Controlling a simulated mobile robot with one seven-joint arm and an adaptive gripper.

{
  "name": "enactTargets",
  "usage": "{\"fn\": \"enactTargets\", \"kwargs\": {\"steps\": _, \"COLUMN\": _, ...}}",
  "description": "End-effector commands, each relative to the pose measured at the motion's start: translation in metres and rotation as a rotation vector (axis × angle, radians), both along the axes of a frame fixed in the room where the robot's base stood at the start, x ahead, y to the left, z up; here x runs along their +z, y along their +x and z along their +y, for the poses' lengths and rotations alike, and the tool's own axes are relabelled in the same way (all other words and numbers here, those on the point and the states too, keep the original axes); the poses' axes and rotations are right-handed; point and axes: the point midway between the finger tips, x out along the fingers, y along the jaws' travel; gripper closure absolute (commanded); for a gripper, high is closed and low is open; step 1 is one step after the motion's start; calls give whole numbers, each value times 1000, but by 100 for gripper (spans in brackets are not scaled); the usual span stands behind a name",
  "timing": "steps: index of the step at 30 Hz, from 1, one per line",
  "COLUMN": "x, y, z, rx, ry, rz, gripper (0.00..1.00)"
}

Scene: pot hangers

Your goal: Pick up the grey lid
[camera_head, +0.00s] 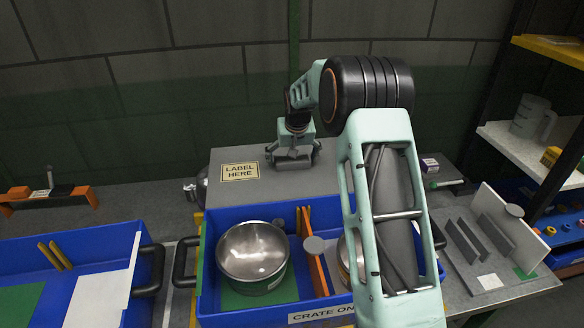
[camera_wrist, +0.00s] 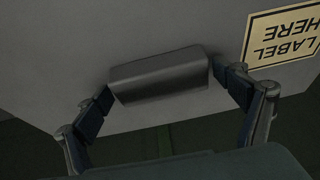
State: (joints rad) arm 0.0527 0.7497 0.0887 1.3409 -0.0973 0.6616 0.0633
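The grey lid (camera_head: 225,193) is a wide flat panel with a yellow "LABEL HERE" sticker (camera_head: 240,171), lying behind the blue crate. It fills much of the wrist view (camera_wrist: 50,55), where a raised grey block-like handle (camera_wrist: 160,78) shows on it. My gripper (camera_head: 292,158) points down over the lid's right part. In the wrist view, the fingers of my gripper (camera_wrist: 163,82) are spread wide, one at each end of the handle. I cannot tell whether the fingertips touch it. The lid's right part is hidden behind my arm in the head view.
A blue crate (camera_head: 209,262) in front holds a metal bowl (camera_head: 252,252) and an orange divider (camera_head: 312,255). Another blue crate (camera_head: 140,240) stands at left. A grey rack with a white panel (camera_head: 503,232) is at right, below shelves (camera_head: 525,145). The wall is close behind.

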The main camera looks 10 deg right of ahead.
Motion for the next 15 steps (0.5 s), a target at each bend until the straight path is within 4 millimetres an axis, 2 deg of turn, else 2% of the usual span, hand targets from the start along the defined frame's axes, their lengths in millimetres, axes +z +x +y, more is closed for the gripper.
{"fn": "enactTargets", "kwargs": {"steps": 1, "x": 0, "y": 0, "z": 0, "rx": 0, "ry": 0, "rz": 0, "gripper": 20}}
{"fn": "enactTargets", "kwargs": {"steps": 12, "x": 2, "y": 1, "z": 0, "rx": 0, "ry": 0, "rz": -3, "gripper": 59}}
{"fn": "enactTargets", "kwargs": {"steps": 15, "x": 2, "y": 1, "z": 0, "rx": 0, "ry": 0, "rz": -3, "gripper": 59}}
